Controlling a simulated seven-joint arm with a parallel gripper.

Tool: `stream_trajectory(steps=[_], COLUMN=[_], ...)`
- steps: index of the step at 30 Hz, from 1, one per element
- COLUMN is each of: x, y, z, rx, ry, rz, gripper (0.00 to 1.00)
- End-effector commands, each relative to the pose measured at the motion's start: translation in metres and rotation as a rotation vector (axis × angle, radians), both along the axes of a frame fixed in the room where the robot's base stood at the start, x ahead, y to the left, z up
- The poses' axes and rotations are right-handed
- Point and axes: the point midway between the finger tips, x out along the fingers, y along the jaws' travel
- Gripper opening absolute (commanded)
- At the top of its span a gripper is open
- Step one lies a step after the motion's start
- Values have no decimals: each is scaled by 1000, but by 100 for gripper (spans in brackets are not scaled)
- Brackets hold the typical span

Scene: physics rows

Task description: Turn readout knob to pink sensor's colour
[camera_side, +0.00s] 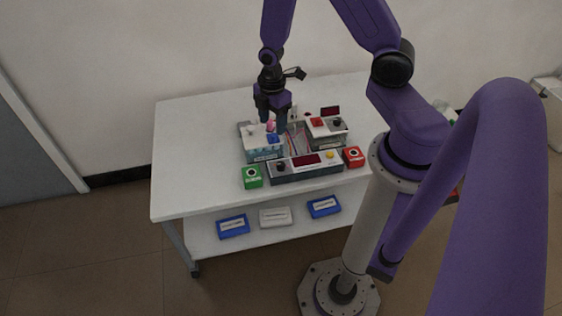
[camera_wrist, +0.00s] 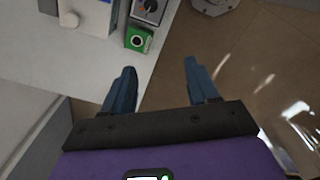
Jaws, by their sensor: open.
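The long grey readout unit (camera_side: 318,172) lies along the table's front, with a red display (camera_side: 306,160), a black knob (camera_side: 281,168) at its left end and a yellow button (camera_side: 330,155). In the wrist view a dark knob (camera_wrist: 151,6) with an orange-red mark shows at the top edge, partly cut off. A small pink part, perhaps the pink sensor (camera_side: 270,126), shows over a white and blue box (camera_side: 262,150), partly hidden by my gripper. My gripper (camera_side: 273,122) is open and empty above this box, behind and left of the readout unit.
A green box (camera_side: 252,177) and a red box (camera_side: 353,157) flank the readout unit. A second unit (camera_side: 326,130) with a red button and dark knob stands behind. Coloured wires (camera_side: 298,140) run between. The table's left side (camera_side: 190,160) is bare.

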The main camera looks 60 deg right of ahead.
Motion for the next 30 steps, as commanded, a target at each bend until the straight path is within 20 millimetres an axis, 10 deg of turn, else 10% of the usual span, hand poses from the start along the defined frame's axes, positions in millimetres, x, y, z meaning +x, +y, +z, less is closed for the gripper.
stream_trajectory(steps=[9, 30], x=[2, 1], y=[-46, -48], z=[-48, -122], rx=[0, 0], ry=[7, 9], rz=[48, 51], gripper=[59, 59])
